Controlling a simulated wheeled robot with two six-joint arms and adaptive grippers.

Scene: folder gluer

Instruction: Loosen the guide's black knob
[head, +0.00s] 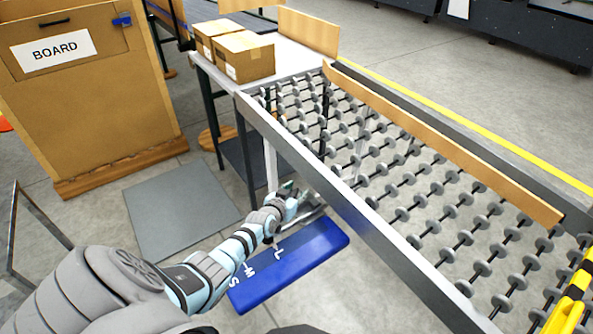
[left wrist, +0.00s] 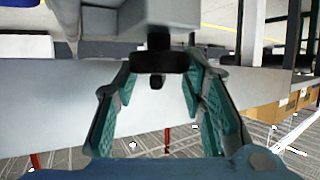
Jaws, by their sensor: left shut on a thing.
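The black knob (left wrist: 158,62) sits on a short dark stem under a grey block (left wrist: 165,12) in the left wrist view. My left gripper (left wrist: 160,75) has its teal-padded fingers on both sides of the knob and is shut on it. In the head view my left gripper (head: 287,203) is at the near side rail of the roller conveyor (head: 340,185), above a blue board. The knob is hidden there. My right gripper is not in view.
The blue board (head: 290,267) with white letters S, M and L lies below my left forearm. A wooden rail (head: 440,145) runs along the conveyor's far side. Cardboard boxes (head: 245,57) stand on the table behind. A BOARD-labelled brown bin (head: 90,120) stands at left. A yellow-black striped part (head: 570,300) is at right.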

